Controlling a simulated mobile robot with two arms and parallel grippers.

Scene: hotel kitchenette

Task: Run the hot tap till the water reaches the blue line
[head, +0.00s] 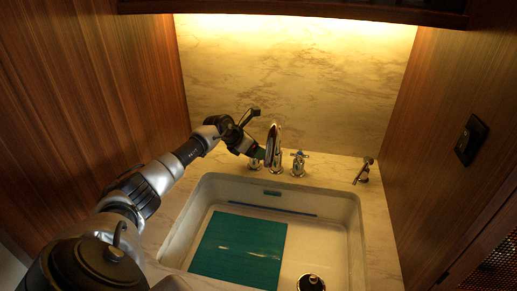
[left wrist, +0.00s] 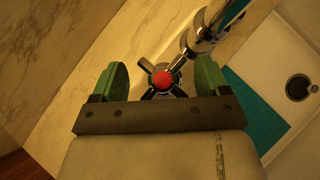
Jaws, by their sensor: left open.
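The hot tap is a chrome cross handle with a red cap (left wrist: 163,81); in the left wrist view it lies between my left gripper's green fingers (left wrist: 159,77). The fingers are open, one on each side; I cannot tell if they touch it. In the head view my left gripper (head: 257,154) is left of the chrome spout (head: 274,146) and hides part of the hot tap. The blue line (head: 264,210) runs along the back wall of the white sink (head: 342,212). I see no stream from the spout and no clear water surface. My right gripper is not in view.
A teal flat sheet (head: 238,250) lies in the basin, left of the round drain (head: 311,283). A second cross handle (head: 298,163) stands right of the spout. A small chrome dispenser (head: 365,171) is farther right. Wooden walls close both sides; marble rises behind.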

